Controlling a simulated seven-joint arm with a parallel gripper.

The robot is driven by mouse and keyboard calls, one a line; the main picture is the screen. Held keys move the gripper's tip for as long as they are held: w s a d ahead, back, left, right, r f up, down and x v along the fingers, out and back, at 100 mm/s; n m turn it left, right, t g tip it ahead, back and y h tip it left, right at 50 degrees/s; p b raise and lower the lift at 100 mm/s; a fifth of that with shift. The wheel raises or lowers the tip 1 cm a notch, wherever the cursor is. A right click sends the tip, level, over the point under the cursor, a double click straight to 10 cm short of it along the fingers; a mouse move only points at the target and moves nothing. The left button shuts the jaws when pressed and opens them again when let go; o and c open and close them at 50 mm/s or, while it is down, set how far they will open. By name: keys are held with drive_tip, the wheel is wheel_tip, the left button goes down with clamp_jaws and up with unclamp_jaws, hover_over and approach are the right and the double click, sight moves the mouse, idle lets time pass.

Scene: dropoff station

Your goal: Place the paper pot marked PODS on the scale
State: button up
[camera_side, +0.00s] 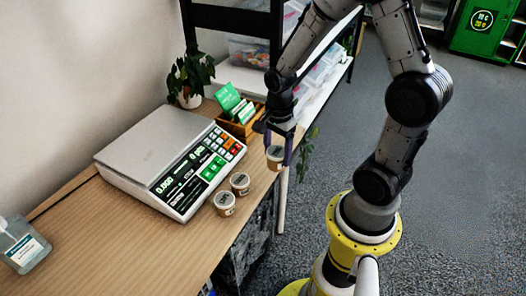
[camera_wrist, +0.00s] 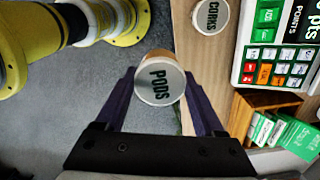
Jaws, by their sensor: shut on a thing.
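The paper pot marked PODS (camera_wrist: 160,84) has a pale lid with dark lettering and a brown side. My gripper (camera_wrist: 160,90) is shut on it, one dark finger on each side. In the side view the held pot (camera_side: 274,157) hangs from my gripper (camera_side: 276,150) at the table's right edge, to the right of the scale. The scale (camera_side: 152,143) has a bare grey weighing plate and a lit keypad and display on its front slope.
Two other pots stand before the scale: one (camera_side: 239,183) and another (camera_side: 225,203). The wrist view shows one marked CORKS (camera_wrist: 211,14). A wooden card box (camera_side: 240,127), a plant (camera_side: 189,80) and a sanitizer bottle (camera_side: 22,244) stand on the wooden table (camera_side: 110,255).

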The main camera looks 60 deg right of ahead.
drive_tip(key=shift+s+a+r, duration=0.7)
drive_tip(key=shift+s+r, duration=0.2)
drive_tip(key=shift+s, duration=1.2)
drive_tip(key=w+a+r+n, duration=0.2)
drive_tip(key=w+r, duration=0.4)
drive_tip(key=w, duration=0.5)
drive_tip(key=w+a+r+n, duration=0.1)
drive_tip(key=w+r+n, duration=0.1)
drive_tip(key=w+r, duration=0.65)
drive_tip(key=w+f, duration=0.4)
drive_tip(key=w, duration=0.1)
drive_tip(key=w+f, duration=0.4)
drive_tip(key=w, duration=0.1)
drive_tip(key=w+f, duration=0.4)
drive_tip(key=w, duration=0.1)
drive_tip(key=shift+w+a+f, duration=0.2)
drive_tip(key=shift+w+a, duration=0.15)
drive_tip(key=shift+w, duration=0.05)
drive_tip(key=shift+w+f, duration=0.45)
drive_tip(key=shift+f, duration=1.6)
drive_tip(key=shift+f, duration=0.15)
drive_tip(key=o, duration=1.5)
